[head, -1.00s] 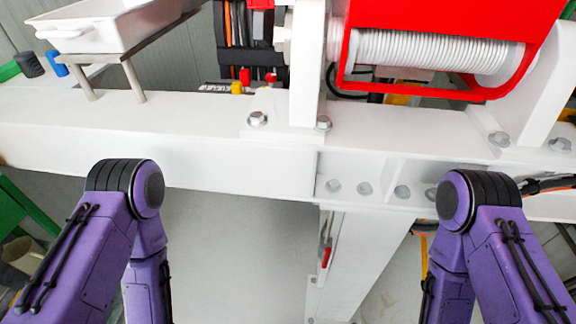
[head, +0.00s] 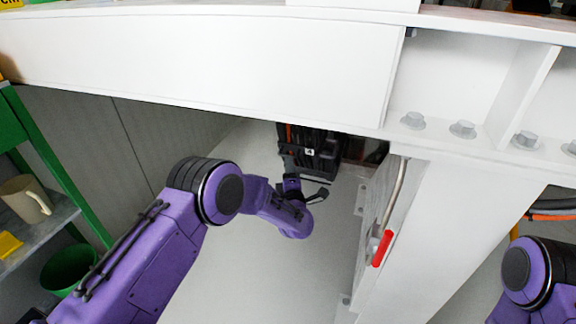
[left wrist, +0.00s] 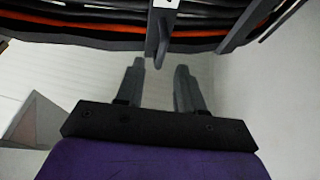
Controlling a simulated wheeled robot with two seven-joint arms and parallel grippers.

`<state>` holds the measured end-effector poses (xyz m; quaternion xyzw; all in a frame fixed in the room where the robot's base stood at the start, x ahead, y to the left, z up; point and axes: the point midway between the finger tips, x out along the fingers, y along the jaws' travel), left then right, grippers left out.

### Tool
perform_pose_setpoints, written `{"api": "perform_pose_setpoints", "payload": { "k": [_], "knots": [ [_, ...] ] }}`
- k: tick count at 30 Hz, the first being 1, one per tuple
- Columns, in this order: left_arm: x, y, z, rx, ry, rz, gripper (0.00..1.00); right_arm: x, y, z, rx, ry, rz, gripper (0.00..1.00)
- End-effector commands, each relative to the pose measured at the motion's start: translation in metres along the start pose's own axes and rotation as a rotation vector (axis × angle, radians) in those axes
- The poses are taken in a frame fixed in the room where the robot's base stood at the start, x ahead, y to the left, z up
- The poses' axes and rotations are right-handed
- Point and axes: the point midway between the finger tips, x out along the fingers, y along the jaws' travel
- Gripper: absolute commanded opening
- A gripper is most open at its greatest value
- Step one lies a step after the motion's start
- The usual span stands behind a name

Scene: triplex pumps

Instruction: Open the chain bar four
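The black cable chain (head: 312,150), with a small white label on it, hangs under the white beam in the head view. In the left wrist view, a dark grey chain bar (left wrist: 158,32) with a white label at its top edge sticks down in front of orange and black cables. The number on the label is cut off there. My left gripper (left wrist: 160,78) is open and empty. Its fingertips point at the bar's lower end and appear a little short of it. In the head view, my left gripper is small and dark below the chain. My right gripper is out of view.
A white beam (head: 200,60) spans above my left arm. A white post (head: 430,220) with a red-handled lever (head: 382,248) stands right of the arm. At left are a green-framed shelf with a beige mug (head: 25,198) and a green bin (head: 70,268).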

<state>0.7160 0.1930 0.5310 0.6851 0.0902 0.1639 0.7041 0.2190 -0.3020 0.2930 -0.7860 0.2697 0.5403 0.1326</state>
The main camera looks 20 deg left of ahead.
Motion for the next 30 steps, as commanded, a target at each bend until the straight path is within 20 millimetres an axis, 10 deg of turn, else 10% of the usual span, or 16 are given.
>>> {"api": "perform_pose_setpoints", "payload": {
  "k": [7,17,21,30],
  "knots": [
    [0.045,-0.003,-0.001,0.001,0.001,0.0,0.38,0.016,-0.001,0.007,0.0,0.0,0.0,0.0],
    [0.055,-0.001,-0.001,0.004,-0.001,-0.002,0.38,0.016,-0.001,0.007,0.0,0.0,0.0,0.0],
    [0.054,-0.001,-0.001,0.005,-0.001,-0.002,0.02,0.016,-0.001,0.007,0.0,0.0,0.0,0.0],
    [0.054,-0.001,-0.004,0.004,0.01,-0.003,0.0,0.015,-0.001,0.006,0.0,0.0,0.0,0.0]
  ]
}}
